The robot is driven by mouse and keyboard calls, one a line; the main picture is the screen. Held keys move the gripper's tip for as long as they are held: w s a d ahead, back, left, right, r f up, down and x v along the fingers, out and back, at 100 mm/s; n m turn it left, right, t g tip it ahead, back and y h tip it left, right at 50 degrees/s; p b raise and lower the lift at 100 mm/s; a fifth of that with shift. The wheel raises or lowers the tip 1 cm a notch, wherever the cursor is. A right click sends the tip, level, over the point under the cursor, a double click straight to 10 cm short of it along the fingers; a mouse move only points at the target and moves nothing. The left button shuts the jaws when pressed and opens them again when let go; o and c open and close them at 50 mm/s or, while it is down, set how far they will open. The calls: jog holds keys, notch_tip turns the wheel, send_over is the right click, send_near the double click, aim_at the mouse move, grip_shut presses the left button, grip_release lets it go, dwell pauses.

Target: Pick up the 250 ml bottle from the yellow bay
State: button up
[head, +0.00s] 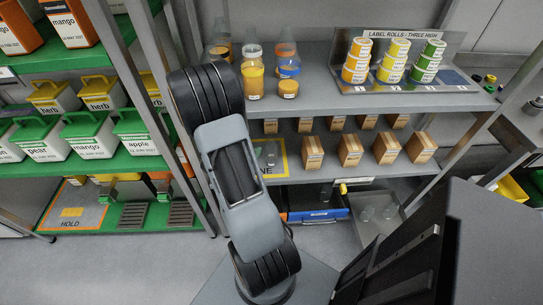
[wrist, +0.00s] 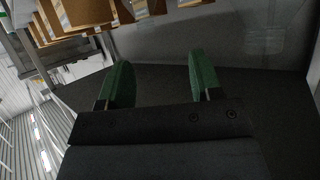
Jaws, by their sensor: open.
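A yellow-edged bay (head: 284,160) is on the middle shelf, partly hidden behind my arm. Small pale shapes inside it are too unclear to name. I cannot pick out a 250 ml bottle for certain. Bottles with orange and blue parts, among them an orange-filled bottle (head: 253,80), stand on the upper shelf. My gripper (wrist: 161,78) shows in the wrist view with two green fingers apart and nothing visible between them. In the head view its fingers are not visible.
Brown cartons (head: 350,149) stand in rows right of the bay. Label rolls (head: 392,62) sit above. A blue bin (head: 318,215) and a grey tray with clear vessels (head: 378,214) are low down. A green rack (head: 95,165) with labelled tubs is left. Floor at lower left is clear.

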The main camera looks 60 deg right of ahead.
aim_at(270, 140)
jog(key=shift+g+h, duration=0.4)
jog(key=x, duration=0.4)
jog(key=s+x, duration=0.1)
jog(key=x, duration=0.2)
jog(key=shift+s+d+r+b, duration=0.1)
jog(key=shift+s+d+b, duration=0.15)
jog(key=shift+d+b, duration=0.15)
jog(key=shift+x, duration=3.35)
grip_shut()
